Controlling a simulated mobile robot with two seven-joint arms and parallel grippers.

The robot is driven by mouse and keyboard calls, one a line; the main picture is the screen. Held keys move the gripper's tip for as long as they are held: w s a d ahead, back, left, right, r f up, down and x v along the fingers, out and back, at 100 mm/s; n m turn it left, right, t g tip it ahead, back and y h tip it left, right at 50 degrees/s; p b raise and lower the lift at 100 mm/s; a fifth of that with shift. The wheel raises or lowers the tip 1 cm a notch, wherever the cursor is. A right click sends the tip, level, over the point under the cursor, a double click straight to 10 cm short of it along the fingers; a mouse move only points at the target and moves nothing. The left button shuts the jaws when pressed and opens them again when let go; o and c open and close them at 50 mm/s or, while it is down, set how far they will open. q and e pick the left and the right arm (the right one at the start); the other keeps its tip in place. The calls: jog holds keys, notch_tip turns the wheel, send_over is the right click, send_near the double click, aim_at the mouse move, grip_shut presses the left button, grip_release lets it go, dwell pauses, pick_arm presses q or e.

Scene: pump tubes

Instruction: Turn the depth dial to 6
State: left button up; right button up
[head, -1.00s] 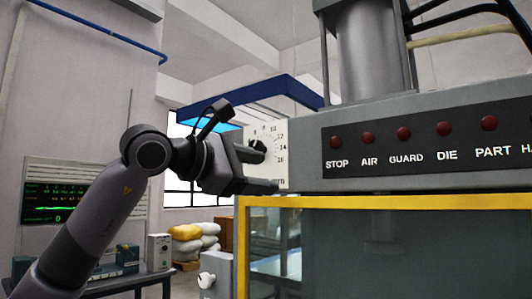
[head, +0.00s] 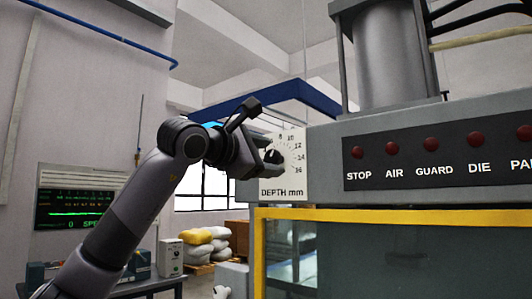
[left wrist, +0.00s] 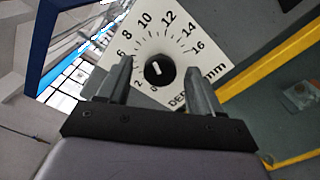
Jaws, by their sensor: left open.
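The depth dial is a black round knob (left wrist: 159,70) with a short white mark, on a white plate (left wrist: 205,62) numbered up to 16. In the left wrist view the mark lies slanted on the knob; I cannot tell exactly which number it points at. The plate (head: 293,175), labelled "DEPTH mm", also shows in the head view, on the left end of the machine's grey beam. My left gripper (head: 268,155) is open, its fingers on either side of the knob in the picture. I cannot tell whether they touch it. My right gripper is not in view.
A dark panel (head: 440,159) with several red buttons is right of the plate. A yellow-edged frame (head: 390,217) with glass is below. A blue canopy (head: 275,100) is behind the arm. A bench with a green-line screen (head: 75,212) stands at left.

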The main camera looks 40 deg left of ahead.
pick_arm(q)
jog(key=c, duration=1)
jog(key=shift+c, duration=0.2)
jog(key=shift+n, duration=0.3)
jog(key=n+b, duration=0.1)
jog(key=n, duration=0.3)
jog(key=shift+n, duration=0.4)
jog(key=n, duration=0.6)
jog(key=shift+b, duration=0.4)
jog(key=shift+n, duration=0.3)
jog(key=o, duration=1)
jog(key=shift+o, duration=0.2)
